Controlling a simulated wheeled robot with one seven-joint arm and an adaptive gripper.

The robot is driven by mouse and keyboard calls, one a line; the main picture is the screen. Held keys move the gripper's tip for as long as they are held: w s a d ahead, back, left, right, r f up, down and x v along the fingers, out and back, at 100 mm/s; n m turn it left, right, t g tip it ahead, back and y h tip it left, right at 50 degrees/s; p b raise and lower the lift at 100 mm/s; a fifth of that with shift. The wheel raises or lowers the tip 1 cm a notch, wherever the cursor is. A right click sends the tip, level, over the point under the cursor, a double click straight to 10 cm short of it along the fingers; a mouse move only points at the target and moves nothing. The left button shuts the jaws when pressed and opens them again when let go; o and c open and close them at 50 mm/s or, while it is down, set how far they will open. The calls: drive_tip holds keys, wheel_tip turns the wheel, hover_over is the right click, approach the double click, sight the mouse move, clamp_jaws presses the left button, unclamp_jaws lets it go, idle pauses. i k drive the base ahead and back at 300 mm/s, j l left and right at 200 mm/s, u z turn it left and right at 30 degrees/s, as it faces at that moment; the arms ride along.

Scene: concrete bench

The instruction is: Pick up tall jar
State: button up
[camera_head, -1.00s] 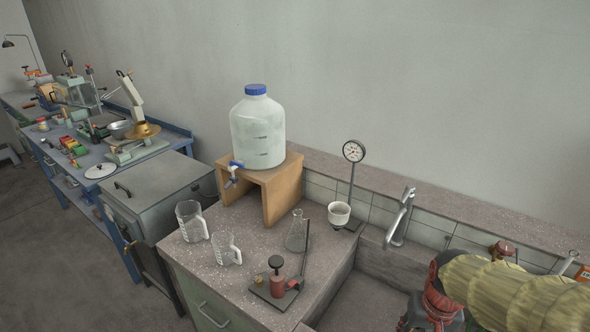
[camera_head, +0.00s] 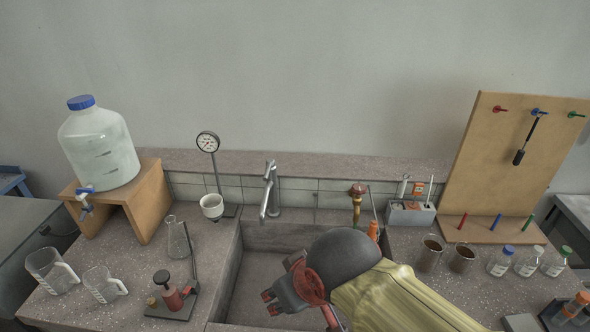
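Which vessel is the tall jar is not certain. The largest jar-like one is a translucent white container (camera_head: 98,148) with a blue cap and a tap, upright on a wooden stand (camera_head: 152,200) at the left. My gripper (camera_head: 269,302) hangs over the sink, apart from all of these. It points left, partly hidden behind my arm, and its finger opening is too small to judge. I see nothing held in it.
Two handled beakers (camera_head: 103,285), a flask (camera_head: 177,238) and a small red press (camera_head: 172,297) crowd the left counter. A faucet (camera_head: 268,192) rises behind the sink (camera_head: 250,275). Two metal cups (camera_head: 429,256) and a pegboard (camera_head: 520,165) stand at the right.

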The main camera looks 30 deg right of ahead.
sight(433, 247)
drive_tip(key=k+z, duration=0.1)
drive_tip(key=z, duration=0.35)
drive_tip(key=l+z, duration=0.1)
drive_tip(key=z, duration=0.3)
drive_tip(key=k+l+z, duration=0.1)
drive_tip(key=z, duration=0.35)
drive_tip(key=k+l+z, duration=0.1)
drive_tip(key=z, duration=0.35)
drive_tip(key=j+z, duration=0.25)
drive_tip(key=j, duration=0.15)
drive_tip(key=k+j+z, duration=0.2)
drive_tip(key=j, duration=0.2)
drive_tip(key=j+z, duration=0.25)
drive_tip(key=j, duration=0.15)
drive_tip(key=k, duration=0.05)
